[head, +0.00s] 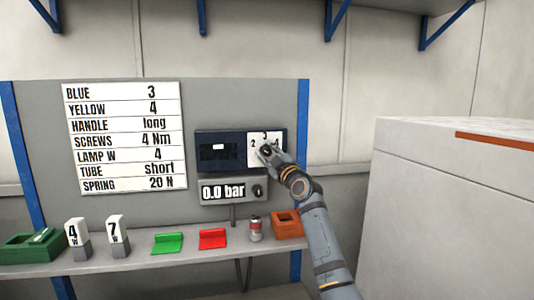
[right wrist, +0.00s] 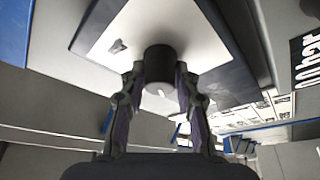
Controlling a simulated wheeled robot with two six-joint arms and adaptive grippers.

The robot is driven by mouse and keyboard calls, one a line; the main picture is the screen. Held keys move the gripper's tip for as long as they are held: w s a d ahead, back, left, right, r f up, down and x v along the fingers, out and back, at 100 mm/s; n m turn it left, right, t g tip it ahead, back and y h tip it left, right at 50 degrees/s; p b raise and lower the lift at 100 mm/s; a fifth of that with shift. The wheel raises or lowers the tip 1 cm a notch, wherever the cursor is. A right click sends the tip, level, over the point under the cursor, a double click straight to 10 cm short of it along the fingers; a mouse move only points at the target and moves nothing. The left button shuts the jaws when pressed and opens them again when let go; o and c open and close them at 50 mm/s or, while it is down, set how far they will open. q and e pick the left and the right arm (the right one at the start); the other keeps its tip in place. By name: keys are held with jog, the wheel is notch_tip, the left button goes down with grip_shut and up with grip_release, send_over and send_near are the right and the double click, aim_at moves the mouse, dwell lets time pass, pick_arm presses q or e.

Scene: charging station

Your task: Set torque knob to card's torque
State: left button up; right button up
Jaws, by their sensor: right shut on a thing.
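The white card (head: 125,160) hangs on the grey panel in the head view and reads "SCREWS 4 Nm". To its right is a dark blue box (head: 205,137) with a white dial plate (head: 279,151) marked 2, 3 and 4. The dark round torque knob (right wrist: 159,62) stands out from that plate in the right wrist view. My right gripper (head: 267,151) is shut on the knob, one finger on each side, also seen in the right wrist view (right wrist: 160,84). It hides most of the knob in the head view, so the pointer setting cannot be read. My left gripper is not in view.
Below the box is a gauge (head: 222,192) reading 0.0 bar with a small knob (head: 257,191). The shelf holds a green box, two numbered blocks, green and red pieces, a can (head: 255,230) and an orange box (head: 287,224). A large white cabinet (head: 440,220) stands at right.

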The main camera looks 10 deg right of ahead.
grip_shut()
